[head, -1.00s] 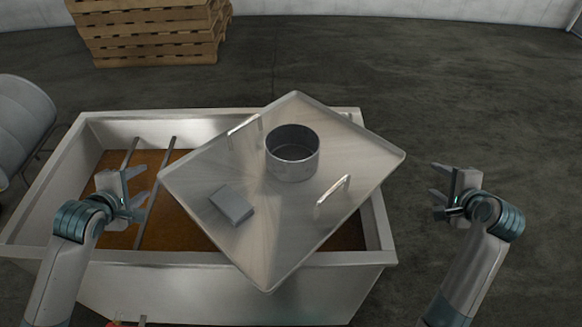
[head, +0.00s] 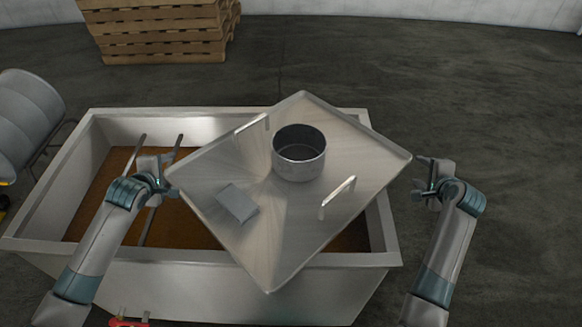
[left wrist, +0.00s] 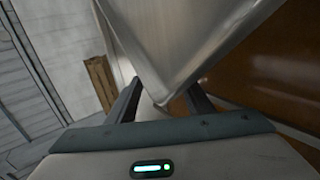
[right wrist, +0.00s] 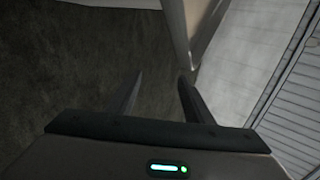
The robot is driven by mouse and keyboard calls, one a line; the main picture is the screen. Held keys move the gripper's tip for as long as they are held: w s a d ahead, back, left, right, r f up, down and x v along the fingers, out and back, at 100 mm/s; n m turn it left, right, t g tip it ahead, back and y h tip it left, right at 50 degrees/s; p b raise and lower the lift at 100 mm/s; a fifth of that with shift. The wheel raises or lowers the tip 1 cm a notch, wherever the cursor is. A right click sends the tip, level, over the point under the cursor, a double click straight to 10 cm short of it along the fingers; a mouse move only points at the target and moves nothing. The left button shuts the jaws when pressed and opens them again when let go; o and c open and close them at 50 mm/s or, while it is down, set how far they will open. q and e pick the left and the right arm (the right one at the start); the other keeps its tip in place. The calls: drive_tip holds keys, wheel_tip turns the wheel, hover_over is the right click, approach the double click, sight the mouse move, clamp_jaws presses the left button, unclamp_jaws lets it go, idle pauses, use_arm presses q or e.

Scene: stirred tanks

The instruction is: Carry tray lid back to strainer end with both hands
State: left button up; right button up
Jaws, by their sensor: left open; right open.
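The tray lid (head: 300,225) is a square metal sheet with two upright handles, lying turned like a diamond across the right part of the tank (head: 200,285). A round metal pot (head: 299,155) and a small grey block (head: 238,203) sit on it. My left gripper (head: 168,172) is open at the lid's left corner; in the left wrist view that corner (left wrist: 165,85) lies between the fingers. My right gripper (head: 422,172) is open just beside the right corner. In the right wrist view the lid's edge (right wrist: 185,40) is near one fingertip. I cannot tell which end holds a strainer.
The tank's left part is open, with brown liquid (head: 105,190) and two thin bars (head: 128,165) across it. Something red (head: 128,322) shows at the front edge. Floor at right is clear.

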use_arm(q)
drive_tip(key=shift+d, duration=0.75)
use_arm(e)
drive_tip(key=shift+a, duration=0.65)
